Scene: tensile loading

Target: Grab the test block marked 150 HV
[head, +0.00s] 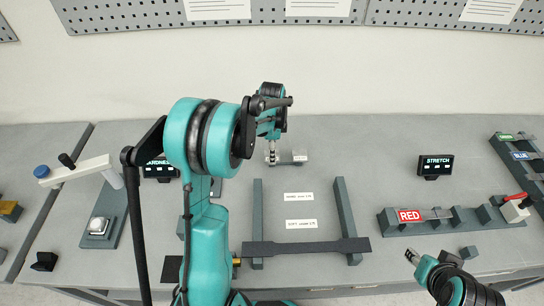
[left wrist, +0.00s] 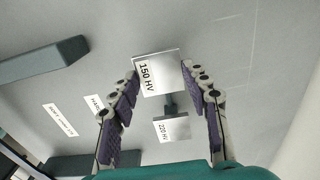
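The 150 HV test block (left wrist: 165,75) is a pale square plate with a black label. In the left wrist view it fills the gap between the fingertips of my left gripper (left wrist: 160,71), with a finger along each side edge. The fingers look shut on it; whether it is lifted is unclear. In the head view my left gripper (head: 271,153) points down at the back of the table, left of a pale labelled block (head: 299,156). My right gripper (head: 412,257) is at the lower right, away from the blocks; its fingers are too small to judge.
Two dark rails (head: 345,215) with a dark flat specimen (head: 305,247) across their front lie nearer me. A RED-labelled fixture (head: 410,215) and a STRETCH display (head: 435,167) stand right. A hardness tester (head: 98,225) stands left. The table between the rails and RED fixture is clear.

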